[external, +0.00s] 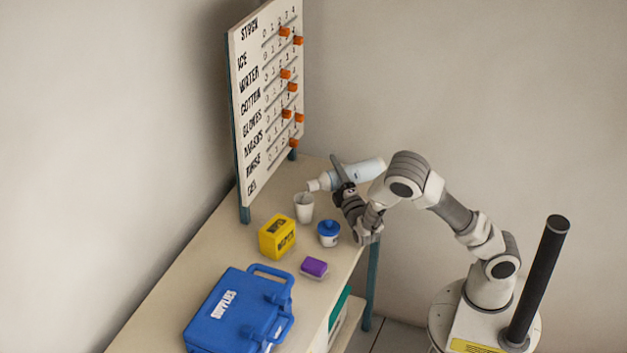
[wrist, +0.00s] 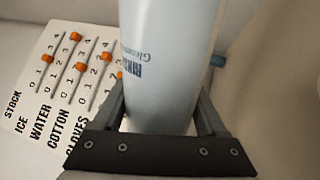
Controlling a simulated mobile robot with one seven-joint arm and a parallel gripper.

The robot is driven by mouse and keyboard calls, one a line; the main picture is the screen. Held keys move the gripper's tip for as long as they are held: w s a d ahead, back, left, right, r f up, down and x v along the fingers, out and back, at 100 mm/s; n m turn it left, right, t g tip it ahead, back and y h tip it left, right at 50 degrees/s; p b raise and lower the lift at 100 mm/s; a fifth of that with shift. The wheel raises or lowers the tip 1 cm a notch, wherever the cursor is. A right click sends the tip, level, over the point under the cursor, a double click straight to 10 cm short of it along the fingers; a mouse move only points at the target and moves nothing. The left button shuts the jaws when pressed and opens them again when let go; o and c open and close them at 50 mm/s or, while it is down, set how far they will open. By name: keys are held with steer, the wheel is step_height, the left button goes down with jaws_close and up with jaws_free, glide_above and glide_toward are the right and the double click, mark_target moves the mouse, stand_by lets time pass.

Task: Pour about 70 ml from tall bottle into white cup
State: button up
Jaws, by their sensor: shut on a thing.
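A tall pale blue-white bottle (external: 362,172) is held tilted, nearly on its side, with its mouth end pointing left. In the wrist view the bottle (wrist: 168,60) fills the middle, with dark blue lettering on its side. My gripper (external: 343,182) is shut on the bottle; in the wrist view its fingers stand on either side of it. The white cup (external: 304,208) stands upright on the table, below and slightly left of the bottle's mouth end. Whether any liquid is flowing, and how much is in the cup, I cannot tell.
A stock board (external: 268,95) with orange sliders stands behind the cup. A blue-lidded jar (external: 328,233), a yellow box (external: 277,236), a purple-topped block (external: 314,268) and a blue supplies case (external: 238,312) stand on the table (external: 178,283). The table's left strip is clear.

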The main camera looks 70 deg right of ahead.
steer(key=shift+s+d, duration=0.2)
steer(key=shift+s, duration=0.05)
steer(key=shift+r+n+p, duration=0.25)
steer(key=shift+n+p, duration=0.05)
steer(key=shift+p, duration=0.1)
stand_by(1.6)
steer(key=shift+f, duration=0.15)
steer(key=shift+d+f+m+b, duration=0.1)
steer(key=shift+f+m+b, duration=0.45)
steer(key=shift+b, duration=0.55)
steer(key=shift+s+d+r+m+h, duration=0.1)
steer(key=shift+r+m+h, duration=0.2)
steer(key=shift+r+m, duration=0.45)
steer(key=shift+r+m+g, duration=0.25)
steer(key=shift+m+g, duration=0.15)
steer(key=shift+m, duration=0.2)
steer(key=m+b, duration=0.1)
steer(key=f+m+b, duration=0.1)
steer(key=b, duration=0.1)
steer(key=shift+s+d+f+g+h, duration=0.2)
steer(key=shift+s+f+g+h, duration=0.05)
steer(key=shift+f+g+h, duration=0.05)
steer(key=shift+r, duration=0.1)
